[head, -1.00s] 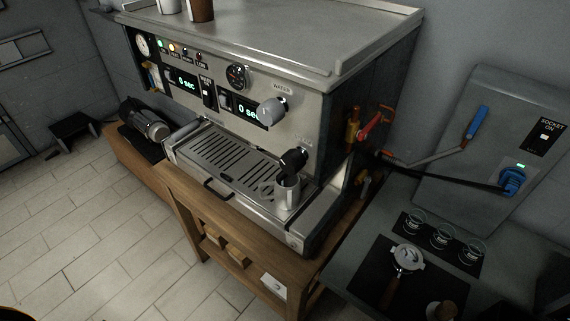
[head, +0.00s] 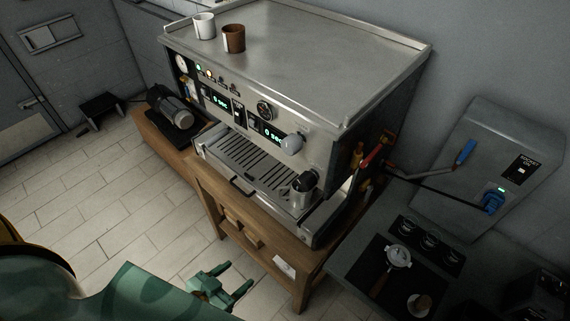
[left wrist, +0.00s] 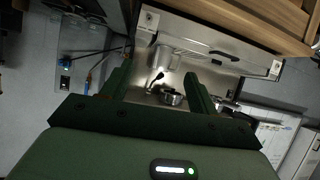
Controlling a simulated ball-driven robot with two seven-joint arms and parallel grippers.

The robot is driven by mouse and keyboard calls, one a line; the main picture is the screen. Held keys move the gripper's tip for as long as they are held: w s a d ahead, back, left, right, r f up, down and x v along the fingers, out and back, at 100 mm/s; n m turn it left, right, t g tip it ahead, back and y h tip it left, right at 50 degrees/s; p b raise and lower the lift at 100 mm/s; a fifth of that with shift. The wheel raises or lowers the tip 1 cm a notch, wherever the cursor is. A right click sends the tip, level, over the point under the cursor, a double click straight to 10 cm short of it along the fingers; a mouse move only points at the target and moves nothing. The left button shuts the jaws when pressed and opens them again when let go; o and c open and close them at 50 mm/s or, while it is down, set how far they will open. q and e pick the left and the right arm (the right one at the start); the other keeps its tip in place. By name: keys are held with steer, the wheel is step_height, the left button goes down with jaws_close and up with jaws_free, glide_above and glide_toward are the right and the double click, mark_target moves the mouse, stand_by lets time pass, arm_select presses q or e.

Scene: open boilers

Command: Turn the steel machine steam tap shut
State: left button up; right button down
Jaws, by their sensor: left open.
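The steel espresso machine (head: 300,50) stands on a wooden bench. A grey knob (head: 292,145) sticks out of its front panel at right, and a black knob-like part (head: 305,181) sits lower, by a steel jug (head: 301,196). I cannot read their labels now, so I cannot tell which is the steam tap. My left gripper (head: 236,277) is open and empty, low in front of the bench and apart from the machine. In the left wrist view its fingers (left wrist: 158,78) stand apart, with the jug (left wrist: 165,58) and front panel beyond. My right gripper is not in view.
Red and yellow handles (head: 372,157) are at the machine's right side. A wall box (head: 490,160) has a blue lever (head: 465,152) and a plug with a cable. A side counter holds glasses and a portafilter (head: 397,257). Two cups (head: 233,38) stand on top. The floor in front is clear.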

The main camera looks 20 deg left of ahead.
arm_select(q)
steer(key=w+d+r+n+t+h, duration=0.1)
steer(key=w+d+r+t, duration=0.15)
steer(key=r, duration=0.55)
steer(key=w+d+r+t+h, duration=0.1)
steer(key=w+r+t+h, duration=0.15)
steer(key=r, duration=0.55)
steer(key=p, duration=0.2)
glide_toward(302, 185)
steer(key=shift+n+y, duration=0.35)
steer(key=shift+n, duration=0.05)
steer(key=x, duration=0.9)
steer(key=shift+w+d+r, duration=0.1)
steer(key=shift+d, duration=0.15)
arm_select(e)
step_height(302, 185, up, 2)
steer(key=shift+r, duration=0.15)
arm_select(q)
steer(key=c, duration=1)
